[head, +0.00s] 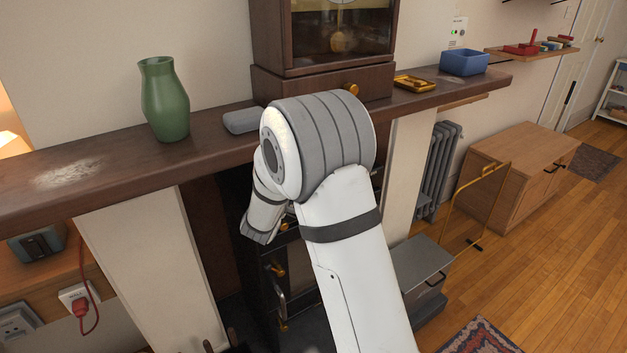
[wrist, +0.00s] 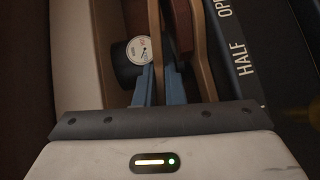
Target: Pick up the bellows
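In the wrist view, brown, curved wooden pieces that look like the bellows (wrist: 197,45) stand edge-on, with a dark reddish part between them. My gripper (wrist: 160,74) has two blue fingers close together at the near end of these pieces. A narrow brown part shows between the fingers, but I cannot tell whether they press on it. My fingertips and the bellows are hidden there.
A black panel lettered "HALF" (wrist: 246,55) is close on the right in the wrist view; a round dial (wrist: 139,50) is at left. The mantel (head: 90,170) carries a green vase (head: 165,102), clock (head: 335,45) and blue box (head: 465,63).

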